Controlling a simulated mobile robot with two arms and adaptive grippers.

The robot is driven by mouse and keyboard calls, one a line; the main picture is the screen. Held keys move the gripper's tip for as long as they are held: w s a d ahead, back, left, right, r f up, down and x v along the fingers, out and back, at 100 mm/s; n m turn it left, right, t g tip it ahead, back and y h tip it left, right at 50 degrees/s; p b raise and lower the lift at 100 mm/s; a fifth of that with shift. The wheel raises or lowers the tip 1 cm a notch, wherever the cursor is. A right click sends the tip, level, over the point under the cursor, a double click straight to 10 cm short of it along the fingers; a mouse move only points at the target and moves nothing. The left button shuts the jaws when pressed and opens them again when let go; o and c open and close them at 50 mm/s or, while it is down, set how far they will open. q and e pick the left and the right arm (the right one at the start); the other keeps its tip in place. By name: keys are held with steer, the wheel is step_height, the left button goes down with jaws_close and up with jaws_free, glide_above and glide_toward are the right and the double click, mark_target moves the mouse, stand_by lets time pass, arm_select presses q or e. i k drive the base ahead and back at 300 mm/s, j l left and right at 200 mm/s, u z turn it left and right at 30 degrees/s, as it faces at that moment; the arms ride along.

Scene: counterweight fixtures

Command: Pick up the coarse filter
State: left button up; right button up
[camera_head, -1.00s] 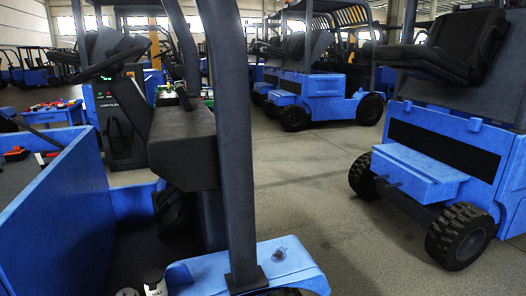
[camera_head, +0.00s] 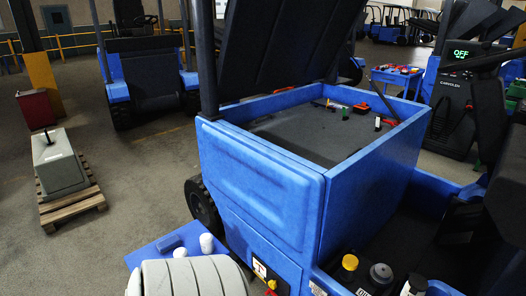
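I cannot tell for sure which thing is the coarse filter. Several small canisters stand in the low bay of the blue forklift at the bottom: a yellow-topped canister (camera_head: 349,263), a grey-capped canister (camera_head: 380,274) and a dark-topped one (camera_head: 415,285) cut by the frame edge. Two small white cylinders (camera_head: 206,243) stand on a blue ledge at the lower left. Neither of my grippers shows in the head view.
The blue forklift body (camera_head: 262,185) fills the middle, with small tools on its dark deck (camera_head: 300,130). A grey ribbed drum (camera_head: 190,280) is at the bottom. A grey block (camera_head: 58,162) sits on a wooden pallet (camera_head: 75,205).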

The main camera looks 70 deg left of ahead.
mark_target(206, 241)
steer(key=u, duration=0.9)
steer(key=l+u, duration=0.1)
steer(key=u, duration=0.75)
steer(key=k+u, duration=0.1)
steer(key=u, duration=0.8)
